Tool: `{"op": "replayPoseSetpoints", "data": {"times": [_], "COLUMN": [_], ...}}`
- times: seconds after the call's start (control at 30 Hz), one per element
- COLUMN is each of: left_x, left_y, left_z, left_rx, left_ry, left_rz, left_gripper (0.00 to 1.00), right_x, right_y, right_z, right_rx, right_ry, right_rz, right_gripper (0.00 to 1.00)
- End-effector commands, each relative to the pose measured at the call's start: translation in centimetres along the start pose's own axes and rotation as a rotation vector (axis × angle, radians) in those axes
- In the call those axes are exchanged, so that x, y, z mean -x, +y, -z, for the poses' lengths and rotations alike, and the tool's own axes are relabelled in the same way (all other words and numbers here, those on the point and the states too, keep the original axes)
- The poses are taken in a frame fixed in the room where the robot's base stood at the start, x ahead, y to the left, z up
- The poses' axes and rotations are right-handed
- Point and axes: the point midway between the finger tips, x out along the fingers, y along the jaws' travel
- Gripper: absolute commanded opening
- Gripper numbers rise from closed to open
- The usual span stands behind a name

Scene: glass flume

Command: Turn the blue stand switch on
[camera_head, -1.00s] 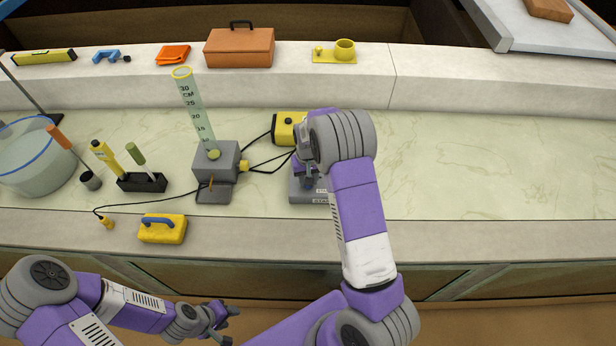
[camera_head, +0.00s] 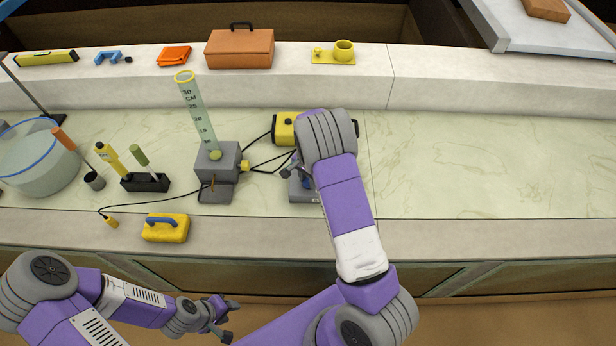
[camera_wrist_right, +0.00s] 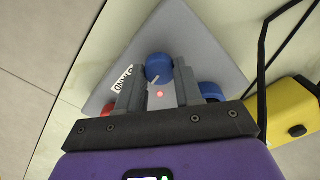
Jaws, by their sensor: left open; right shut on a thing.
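A grey switch box (camera_head: 303,192) stands on the marble bed in the head view, largely covered by my right arm. In the right wrist view the box (camera_wrist_right: 200,35) carries a round blue switch knob (camera_wrist_right: 158,66) with a pale pointer line. A red light (camera_wrist_right: 159,94) glows near it, and a partly hidden white label (camera_wrist_right: 122,79) lies beside it. My right gripper (camera_wrist_right: 158,80) is shut on the blue knob, one finger on each side. My left gripper (camera_head: 228,320) is open and empty, low in front of the bench.
A yellow box (camera_head: 285,128) with black cables stands behind the switch box. A grey block (camera_head: 215,165) with a tall measuring cylinder (camera_head: 194,105) stands to the left. The bed at the right (camera_head: 460,160) is clear.

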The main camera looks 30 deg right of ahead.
Motion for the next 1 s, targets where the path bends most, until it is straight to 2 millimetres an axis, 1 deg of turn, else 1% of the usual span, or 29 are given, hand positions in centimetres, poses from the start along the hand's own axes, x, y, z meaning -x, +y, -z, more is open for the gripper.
{"op": "replayPoseSetpoints", "data": {"times": [0.2, 0.37, 0.87, 0.9, 0.97, 1.0], "left_x": [0.42, 0.52, 0.55, 0.55, 0.55, 0.55], "left_y": [0.15, 0.20, 0.20, 0.20, 0.20, 0.20], "left_z": [-0.02, -0.02, -0.03, -0.03, -0.02, -0.03], "left_rx": [0.000, 0.000, 0.000, 0.000, 0.000, 0.000], "left_ry": [0.000, 0.000, 0.000, 0.000, 0.000, 0.000], "left_rz": [0.000, 0.000, 0.000, 0.000, 0.000, 0.000], "left_gripper": [0.43, 0.43, 0.43, 0.43, 0.43, 0.43], "right_x": [0.10, 0.06, 0.04, 0.04, 0.04, 0.03], "right_y": [0.00, -0.01, -0.01, 0.00, 0.00, 0.00], "right_z": [0.07, 0.07, 0.07, 0.07, 0.07, 0.06], "right_rx": [-0.098, -0.137, -0.154, -0.154, -0.153, -0.153], "right_ry": [0.002, 0.002, 0.001, 0.001, 0.001, 0.001], "right_rz": [0.001, 0.001, 0.002, 0.002, 0.002, 0.002], "right_gripper": [0.04, 0.04, 0.04, 0.39, 0.49, 0.55]}}
